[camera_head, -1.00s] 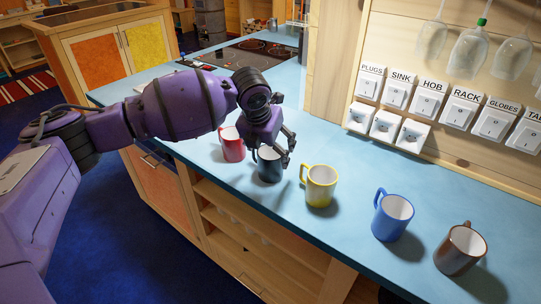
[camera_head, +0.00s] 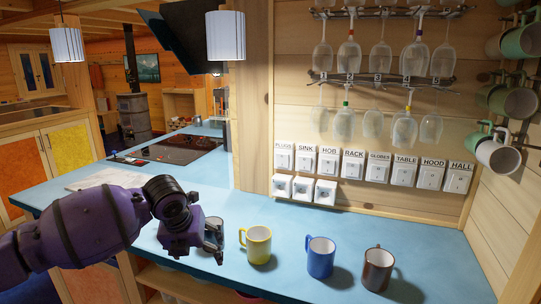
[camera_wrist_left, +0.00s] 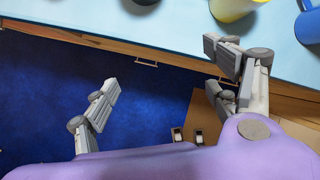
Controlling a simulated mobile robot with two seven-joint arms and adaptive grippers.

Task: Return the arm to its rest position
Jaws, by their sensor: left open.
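My left gripper (camera_head: 207,248) is at the front edge of the blue counter in the head view. In the left wrist view its fingers (camera_wrist_left: 165,82) are spread wide with nothing between them, over the blue floor and the counter's front edge. A dark mug (camera_head: 214,229) is partly hidden behind the gripper; its bottom shows at the top of the left wrist view (camera_wrist_left: 146,2). The purple left arm reaches in from the left. My right gripper is not in view.
A yellow mug (camera_head: 257,247), a blue mug (camera_head: 321,258) and a brown mug (camera_head: 377,270) stand in a row on the counter (camera_head: 300,222). Labelled switches (camera_head: 353,165) and hanging glasses are on the wall behind. A pillar (camera_head: 249,110) stands behind the gripper.

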